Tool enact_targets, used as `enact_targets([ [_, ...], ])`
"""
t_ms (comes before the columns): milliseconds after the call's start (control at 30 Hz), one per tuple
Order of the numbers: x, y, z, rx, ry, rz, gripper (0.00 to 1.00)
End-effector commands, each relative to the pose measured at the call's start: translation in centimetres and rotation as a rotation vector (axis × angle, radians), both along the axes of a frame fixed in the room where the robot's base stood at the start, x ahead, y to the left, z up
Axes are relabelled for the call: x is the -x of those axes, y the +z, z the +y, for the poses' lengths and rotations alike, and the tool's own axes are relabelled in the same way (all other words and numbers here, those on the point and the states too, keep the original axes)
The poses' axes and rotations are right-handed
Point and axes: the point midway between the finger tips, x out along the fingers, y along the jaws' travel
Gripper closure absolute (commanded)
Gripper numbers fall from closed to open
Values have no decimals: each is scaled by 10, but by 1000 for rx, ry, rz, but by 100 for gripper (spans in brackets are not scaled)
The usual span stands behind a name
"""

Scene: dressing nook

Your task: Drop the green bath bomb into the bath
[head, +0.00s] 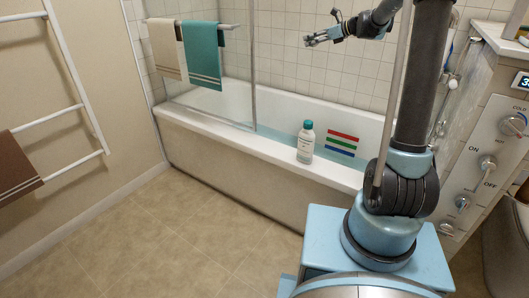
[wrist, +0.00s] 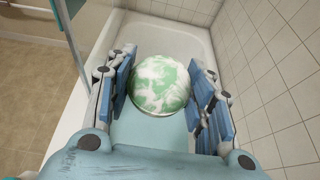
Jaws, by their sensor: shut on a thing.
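The green bath bomb (wrist: 160,82) is a round ball marbled green and white. In the wrist view it sits between the two blue-padded fingers of my gripper (wrist: 163,100), which is shut on it. In the head view my gripper (head: 318,39) is raised high near the tiled wall, above the bath; I cannot make out the ball there. The white bath (head: 228,140) runs along the wall, with bluish water (head: 272,132) in it. In the wrist view the bath (wrist: 190,32) shows behind and below the ball.
A white bottle with a teal cap (head: 306,142) stands on the bath's front rim. A glass screen (head: 235,60) stands on the rim, with a rail holding beige (head: 166,48) and teal (head: 202,56) towels. A control panel with knobs (head: 488,164) is at right. The floor at left is clear.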

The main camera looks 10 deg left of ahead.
Motion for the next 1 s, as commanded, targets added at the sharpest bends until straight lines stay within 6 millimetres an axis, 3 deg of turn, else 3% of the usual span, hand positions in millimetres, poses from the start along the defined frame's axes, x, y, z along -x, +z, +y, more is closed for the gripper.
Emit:
enact_targets([
  [500,-79,-116,19,4,122,4,79],
  [1000,-123,-259,35,2,243,2,79],
])
